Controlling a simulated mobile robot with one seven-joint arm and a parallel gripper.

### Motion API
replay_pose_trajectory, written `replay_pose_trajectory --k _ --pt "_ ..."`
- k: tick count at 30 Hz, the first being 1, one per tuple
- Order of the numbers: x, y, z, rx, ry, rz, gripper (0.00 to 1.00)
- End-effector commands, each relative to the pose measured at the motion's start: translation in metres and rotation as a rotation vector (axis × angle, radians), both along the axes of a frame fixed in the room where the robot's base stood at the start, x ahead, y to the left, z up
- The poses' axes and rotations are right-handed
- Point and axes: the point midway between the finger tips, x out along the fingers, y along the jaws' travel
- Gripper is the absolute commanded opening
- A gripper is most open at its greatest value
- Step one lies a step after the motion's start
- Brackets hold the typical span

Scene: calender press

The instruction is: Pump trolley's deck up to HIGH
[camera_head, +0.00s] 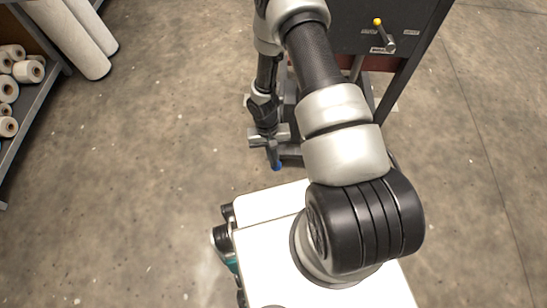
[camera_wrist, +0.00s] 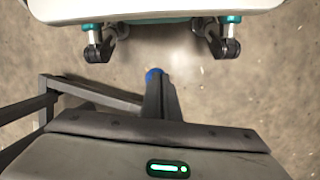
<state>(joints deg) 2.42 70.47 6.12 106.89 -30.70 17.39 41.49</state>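My gripper (camera_head: 273,156) points down close to the floor, in front of a dark grey low structure (camera_head: 291,151) that seems to be part of the trolley. In the wrist view my gripper (camera_wrist: 160,92) has its fingers close together, with only a narrow gap. A small blue tip (camera_head: 277,167) shows at the fingertips, and the blue tip also shows in the wrist view (camera_wrist: 153,74). I cannot tell whether it is a pedal end or whether the fingers touch it. Dark frame bars (camera_wrist: 90,93) stand at the left in the wrist view. The deck cannot be made out.
A dark panel (camera_head: 350,14) with a yellow-knobbed lever (camera_head: 382,34) and small labels stands behind my arm. A shelf (camera_head: 38,105) with white rolls (camera_head: 28,71) is at the left, beside long white rolls (camera_head: 75,40). The concrete floor is clear at left and right.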

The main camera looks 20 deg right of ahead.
Motion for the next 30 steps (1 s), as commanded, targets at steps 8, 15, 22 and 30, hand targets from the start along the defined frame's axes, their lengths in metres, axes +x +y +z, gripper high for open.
replay_pose_trajectory --k 8,15,22,30 --pt "-0.004 -0.002 -0.012 0.002 0.004 0.001 0.00" --pt "-0.003 -0.003 -0.013 0.002 0.001 0.002 0.00" --pt "0.007 -0.002 0.014 0.000 -0.007 0.000 0.00" --pt "-0.001 0.009 0.075 -0.001 -0.009 0.005 0.00"
